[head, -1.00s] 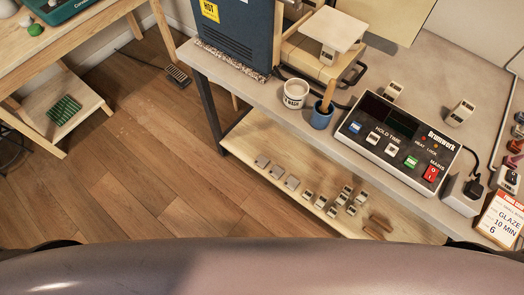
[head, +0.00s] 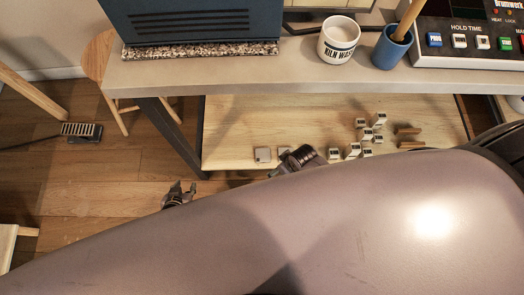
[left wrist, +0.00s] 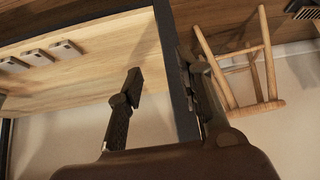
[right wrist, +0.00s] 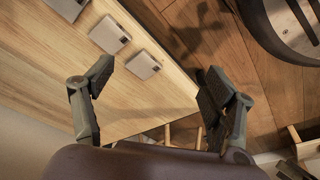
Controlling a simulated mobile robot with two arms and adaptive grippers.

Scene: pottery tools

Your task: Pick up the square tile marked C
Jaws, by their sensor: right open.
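All three show in the right wrist view, the nearest tile (right wrist: 143,64) lying between the fingers in the picture. No letter is readable, so I cannot tell which is C. My left gripper (head: 180,193) is open and empty by the table leg; it also shows in the left wrist view (left wrist: 160,65), apart from the tiles. My right gripper (right wrist: 156,70) is open and empty near the tile row.
The shelf (head: 235,120) sits below the grey tabletop (head: 220,72), with a dark leg (head: 170,130) at its left. A stool (head: 105,75) stands left.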

